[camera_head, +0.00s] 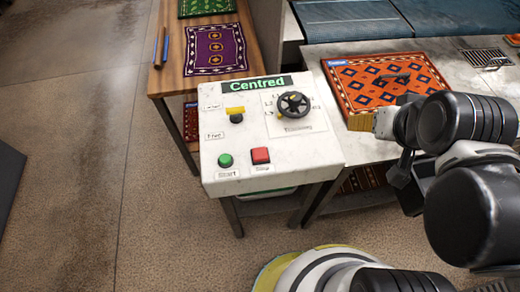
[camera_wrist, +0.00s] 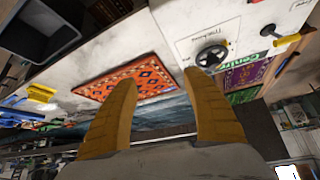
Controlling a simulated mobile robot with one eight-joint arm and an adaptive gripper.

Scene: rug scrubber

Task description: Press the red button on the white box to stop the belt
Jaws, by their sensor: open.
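The white box (camera_head: 215,175) stands left of centre in the head view, with a dark display reading "Centred" on top. Its red button (camera_head: 261,155) is at the lower middle of the panel, right of a green button (camera_head: 225,160). A black handwheel (camera_head: 294,104) and a black knob with a yellow part (camera_head: 236,113) are above them. My gripper (camera_head: 360,122) is right of the box, apart from it. In the wrist view my gripper (camera_wrist: 160,105) has its two yellow fingers spread with nothing between them, and the handwheel (camera_wrist: 211,56) shows near the right finger. The red button is not seen there.
An orange patterned rug (camera_head: 375,80) lies on the pale table behind my gripper. A wooden table (camera_head: 172,75) at the back left holds a purple rug (camera_head: 214,50) and a green rug (camera_head: 205,7). A grey bin (camera_wrist: 40,30) shows in the wrist view.

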